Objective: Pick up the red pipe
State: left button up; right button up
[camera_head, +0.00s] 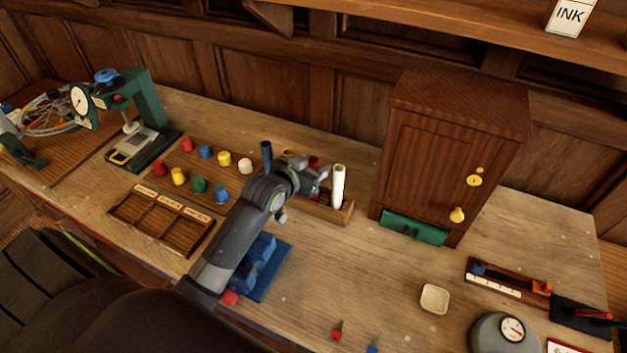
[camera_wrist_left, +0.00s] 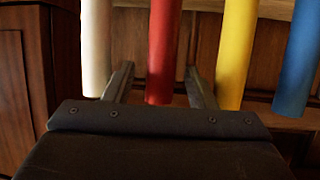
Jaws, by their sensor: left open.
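The red pipe (camera_head: 314,162) stands in a wooden rack (camera_head: 344,216), mostly hidden behind my left gripper (camera_head: 318,174) in the head view. In the left wrist view the red pipe (camera_wrist_left: 163,50) lies between the two open fingers of my left gripper (camera_wrist_left: 159,72), with gaps on both sides. I cannot tell how deep it sits between them. The white pipe (camera_wrist_left: 96,45) is just outside one finger. The yellow pipe (camera_wrist_left: 237,50) is just outside the other, with the blue pipe (camera_wrist_left: 297,60) beyond it. My right gripper is not in view.
The white pipe (camera_head: 338,187) stands at the rack's right end and the blue pipe (camera_head: 266,155) at its left. A wooden cabinet (camera_head: 450,150) stands close on the right. Several coloured knobs (camera_head: 199,185) are at the left. The bench between rack and small dish (camera_head: 434,298) is mostly clear.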

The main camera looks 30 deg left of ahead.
pick_arm(q)
jog(key=shift+w+f, duration=0.1)
jog(key=shift+w, duration=0.05)
jog(key=shift+c, duration=0.4)
grip_shut()
